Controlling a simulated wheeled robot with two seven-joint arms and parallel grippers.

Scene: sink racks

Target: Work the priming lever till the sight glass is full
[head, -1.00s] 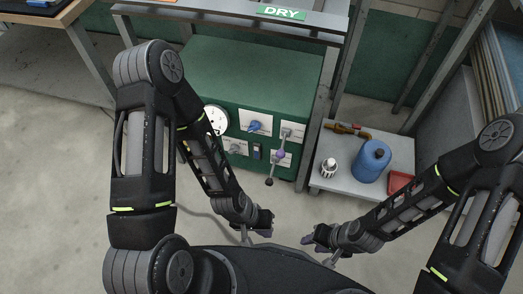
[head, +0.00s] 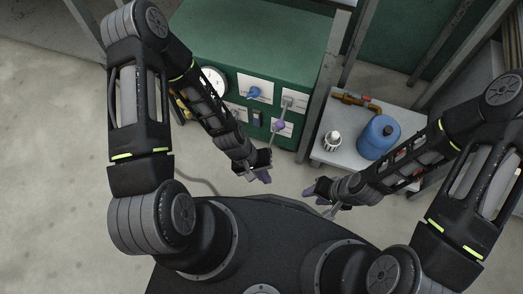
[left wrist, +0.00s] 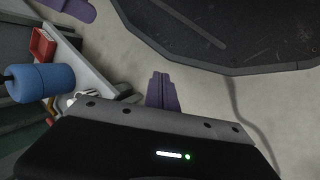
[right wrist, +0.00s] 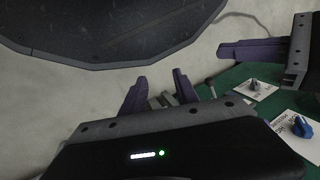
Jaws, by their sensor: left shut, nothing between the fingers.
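A dark knob on a rod (right wrist: 211,82), seemingly the lever's end, shows in the right wrist view. My left gripper (head: 264,175) is shut and empty in front of the cabinet; its purple fingers are together in the left wrist view (left wrist: 162,90). My right gripper (head: 312,190) is open and empty, its fingers apart in the right wrist view (right wrist: 157,88). I cannot make out the sight glass.
The cabinet front carries a white dial (head: 213,82) and a blue knob (head: 254,92). Bare floor lies left of my left arm.

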